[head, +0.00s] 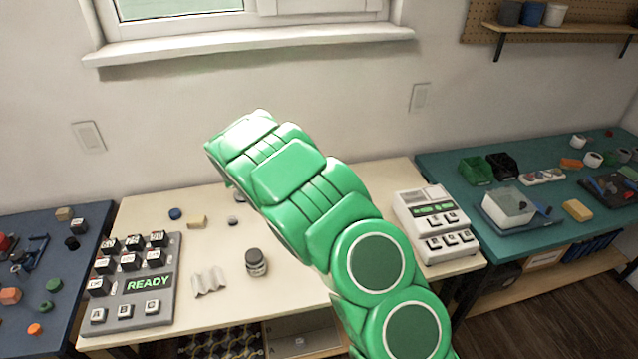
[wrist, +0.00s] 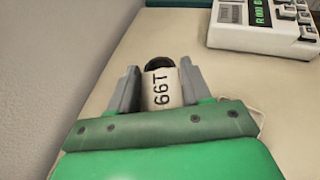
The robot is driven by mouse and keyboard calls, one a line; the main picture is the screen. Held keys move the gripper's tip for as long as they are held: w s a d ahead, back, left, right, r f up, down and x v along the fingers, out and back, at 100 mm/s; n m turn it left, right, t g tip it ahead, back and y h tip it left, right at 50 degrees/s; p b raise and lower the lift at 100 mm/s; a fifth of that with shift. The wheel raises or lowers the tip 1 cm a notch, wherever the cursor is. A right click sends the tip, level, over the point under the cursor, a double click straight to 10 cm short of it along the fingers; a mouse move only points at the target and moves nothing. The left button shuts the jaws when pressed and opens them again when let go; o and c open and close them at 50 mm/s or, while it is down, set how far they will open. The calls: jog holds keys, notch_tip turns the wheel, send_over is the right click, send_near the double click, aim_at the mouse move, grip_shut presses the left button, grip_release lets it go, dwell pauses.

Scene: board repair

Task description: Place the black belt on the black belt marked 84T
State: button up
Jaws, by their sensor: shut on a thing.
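My gripper (wrist: 160,78) shows in the wrist view with its two grey fingers on either side of a small black item with a white band (wrist: 162,90). The band's sideways print looks like 66T, and a dark rounded top shows at its far end. The gripper is shut on this item and holds it over the pale table. In the head view my green arm hides the gripper and the held item. I cannot make out a black belt marked 84T in either view. A dark labelled jar-like item (head: 256,262) stands on the pale table; its print is too small to read.
The pale table (head: 215,240) holds a grey READY keypad (head: 150,285) at left, a wavy pale piece (head: 209,281), and a white keypad device (head: 434,225) at right. The device also shows in the wrist view (wrist: 262,28). A blue table and a teal table (head: 460,170) flank it.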

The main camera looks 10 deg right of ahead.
jog(key=shift+w+a+f, duration=0.25)
jog(key=shift+w+f, duration=0.05)
jog(key=shift+w, duration=0.35)
jog(key=w+f, duration=0.2)
jog(key=w, duration=0.1)
jog(key=w+f, duration=0.2)
jog(key=w, duration=0.2)
jog(key=w+d+f, duration=0.1)
jog(key=w+f, duration=0.1)
jog(key=w, duration=0.1)
jog(key=shift+w+f, duration=0.3)
jog(key=shift+w, duration=0.05)
jog(key=shift+w+d+f, duration=0.1)
jog(key=shift+w+f, duration=1)
jog(key=shift+f, duration=1.75)
jog(key=shift+f, duration=0.15)
jog(key=o, duration=1.1)
jog(key=shift+c, duration=0.2)
